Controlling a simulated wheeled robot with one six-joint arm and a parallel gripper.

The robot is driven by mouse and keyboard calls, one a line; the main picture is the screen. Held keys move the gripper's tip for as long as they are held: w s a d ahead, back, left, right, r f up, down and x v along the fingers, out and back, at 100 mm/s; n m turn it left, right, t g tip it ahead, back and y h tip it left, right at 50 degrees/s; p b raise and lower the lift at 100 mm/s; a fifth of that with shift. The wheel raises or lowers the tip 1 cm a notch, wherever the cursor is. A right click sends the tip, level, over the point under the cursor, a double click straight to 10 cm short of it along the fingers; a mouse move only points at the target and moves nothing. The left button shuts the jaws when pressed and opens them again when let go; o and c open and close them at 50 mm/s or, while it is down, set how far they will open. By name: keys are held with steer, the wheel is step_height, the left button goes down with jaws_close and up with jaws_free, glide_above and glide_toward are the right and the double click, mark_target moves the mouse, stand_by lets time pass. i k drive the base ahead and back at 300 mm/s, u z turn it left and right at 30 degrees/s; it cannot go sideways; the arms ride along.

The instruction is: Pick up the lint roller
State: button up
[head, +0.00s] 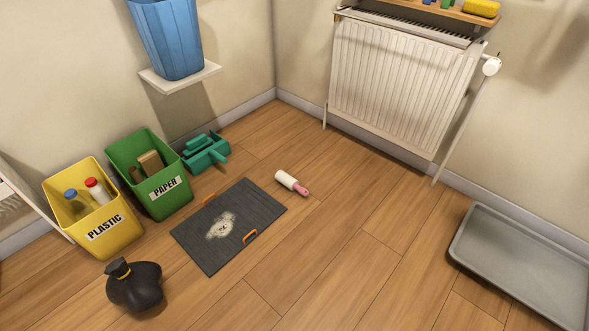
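My gripper is not in view.
A dark mat (202,247) with orange handles lies nearby. A grey tray (520,262) lies right, a radiator (394,85) behind. Floor right of the roller is clear.

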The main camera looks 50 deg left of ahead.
mark_target(292, 184)
steer(key=u, duration=0.4)
steer(key=i, duration=0.85)
steer(key=u, duration=1.5)
steer(key=i, duration=0.7)
steer(key=u, duration=0.65)
